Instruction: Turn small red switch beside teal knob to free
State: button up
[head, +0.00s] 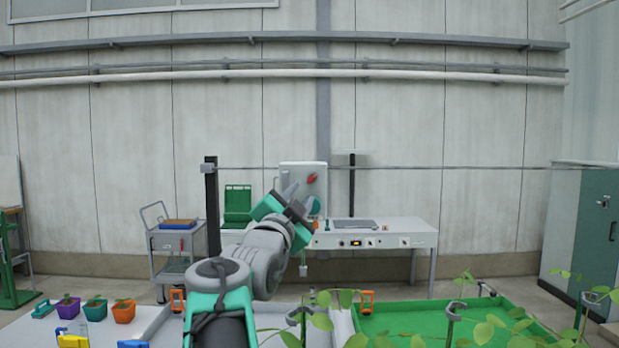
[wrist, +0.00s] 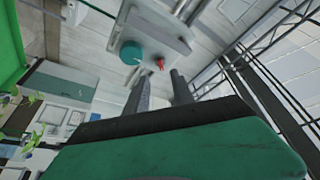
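The small red switch (wrist: 161,64) sits beside the round teal knob (wrist: 131,52) on a pale panel in the wrist view. My gripper (head: 301,197) is in front of the panel. In the wrist view its two fingers (wrist: 162,80) are apart with nothing between them, and the tips appear short of the switch. The switch's marked positions are too small to read.
A white bench (head: 420,227) with small controls stands at the wall. A grey cart (head: 178,240) is to its left and a green cabinet (head: 583,228) at far right. Plant pots (head: 95,310) and a green tray (head: 425,319) with leafy plants fill the foreground.

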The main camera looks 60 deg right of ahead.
aim_at(312, 179)
jog(key=p+x, duration=0.1)
jog(key=x, duration=0.1)
jog(key=p+x, duration=0.1)
jog(key=x, duration=0.1)
jog(key=p+x, duration=0.1)
jog(key=x, duration=0.2)
jog(key=shift+s+r+p, duration=0.15)
jog(key=shift+r+p, duration=0.15)
jog(key=shift+p, duration=0.1)
jog(key=shift+d, duration=0.45)
grip_shut()
